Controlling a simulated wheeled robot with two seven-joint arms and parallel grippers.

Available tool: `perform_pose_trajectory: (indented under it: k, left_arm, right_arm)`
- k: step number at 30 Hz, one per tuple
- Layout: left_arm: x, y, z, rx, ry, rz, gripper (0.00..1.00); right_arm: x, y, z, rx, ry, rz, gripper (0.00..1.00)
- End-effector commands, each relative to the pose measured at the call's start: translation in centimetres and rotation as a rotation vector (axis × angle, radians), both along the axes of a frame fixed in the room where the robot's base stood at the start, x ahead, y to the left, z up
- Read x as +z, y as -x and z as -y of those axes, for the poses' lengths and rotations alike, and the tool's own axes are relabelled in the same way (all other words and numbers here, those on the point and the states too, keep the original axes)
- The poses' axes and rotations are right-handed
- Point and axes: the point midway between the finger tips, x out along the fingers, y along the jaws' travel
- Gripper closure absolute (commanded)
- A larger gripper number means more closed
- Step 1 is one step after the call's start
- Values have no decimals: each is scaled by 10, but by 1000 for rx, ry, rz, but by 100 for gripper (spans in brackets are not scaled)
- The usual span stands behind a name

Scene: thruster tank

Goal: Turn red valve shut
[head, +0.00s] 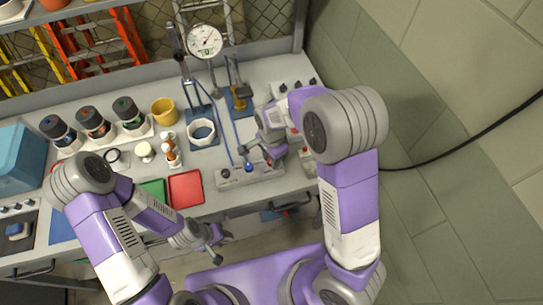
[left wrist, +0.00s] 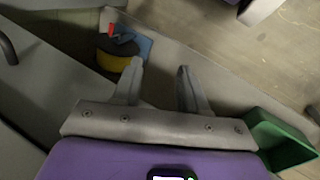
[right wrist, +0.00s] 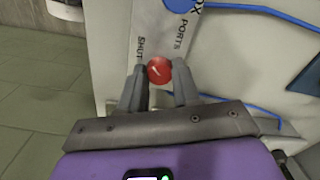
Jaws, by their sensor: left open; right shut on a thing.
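The red valve (right wrist: 159,70) is a small round red knob with a white mark, on a pale panel (right wrist: 125,45) lettered "SHUT" and "PORTS". In the right wrist view my right gripper (right wrist: 158,88) has one finger on each side of the knob and is shut on it. In the head view my right gripper (head: 262,155) is over the grey valve box (head: 235,178) on the bench, hiding most of the red knob. My left gripper (head: 220,247) is open and empty, below the bench's front edge; its spread fingers show in the left wrist view (left wrist: 160,90).
A blue knob (head: 248,167) sits on the same box, close to my right gripper. Blue hose (right wrist: 265,12) runs beside the panel. A dial gauge (head: 205,41), white ring (head: 202,132), yellow mug (head: 164,111) and red tray (head: 186,188) stand on the bench. A green bin (left wrist: 280,140) is near my left gripper.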

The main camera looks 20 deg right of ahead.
Motion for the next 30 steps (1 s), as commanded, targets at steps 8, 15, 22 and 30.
perform_pose_trajectory:
  k: [8, 15, 22, 30]
  left_arm:
    - [1, 0, 0, 0, 0, 0, 57]
    - [1, 0, 0, 0, 0, 0, 57]
    - [1, 0, 0, 0, 0, 0, 57]
    - [2, 0, 0, 0, 0, 0, 57]
  right_arm:
    - [0, -1, 0, -19, -1, 3, 99]
    - [0, -1, 0, -19, -1, 2, 99]
    - [0, 0, 0, -18, -1, 2, 43]
    - [3, 0, 0, -17, -1, 2, 43]
